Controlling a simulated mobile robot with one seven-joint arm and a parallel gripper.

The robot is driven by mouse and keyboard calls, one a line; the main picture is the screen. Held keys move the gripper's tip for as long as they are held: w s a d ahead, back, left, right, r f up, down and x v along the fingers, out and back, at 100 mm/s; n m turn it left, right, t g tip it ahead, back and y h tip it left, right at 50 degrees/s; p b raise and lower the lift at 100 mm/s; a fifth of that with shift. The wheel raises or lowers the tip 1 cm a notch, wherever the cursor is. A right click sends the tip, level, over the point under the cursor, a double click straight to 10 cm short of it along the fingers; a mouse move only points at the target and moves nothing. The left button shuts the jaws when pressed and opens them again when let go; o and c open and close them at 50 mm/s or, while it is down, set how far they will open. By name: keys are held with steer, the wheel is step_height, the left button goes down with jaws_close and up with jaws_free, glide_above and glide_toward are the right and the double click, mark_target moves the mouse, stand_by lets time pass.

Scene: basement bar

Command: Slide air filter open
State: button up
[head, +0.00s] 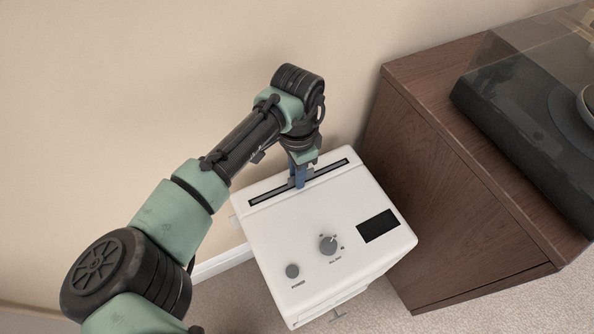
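A white box-shaped appliance (290,225) stands on the carpet in the head view. A long dark slot with a grey frame (330,172) runs across its top near the back edge. My gripper (299,184) points down at the middle of this slot, its tip at or just above it. The arm hides part of the slot. I cannot tell whether the fingers are open or shut, or whether they touch anything. No part is clearly recognisable as the air filter; it may be at the slot.
A wooden cabinet (450,180) with a turntable (530,110) stands close on the right. The beige wall (150,80) is behind. Carpet shows in front.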

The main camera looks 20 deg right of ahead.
jaws_close()
stand_by(1.1)
steer(key=r+p, duration=0.1)
steer(key=p, duration=0.1)
steer(key=shift+s+r+p, duration=0.1)
steer(key=shift+r+p, duration=0.25)
steer(key=shift+p, duration=0.05)
step_height(320, 180, up, 17)
steer(key=p, duration=1.9)
steer(key=shift+f, duration=0.15)
steer(key=shift+o, duration=2)
jaws_free()
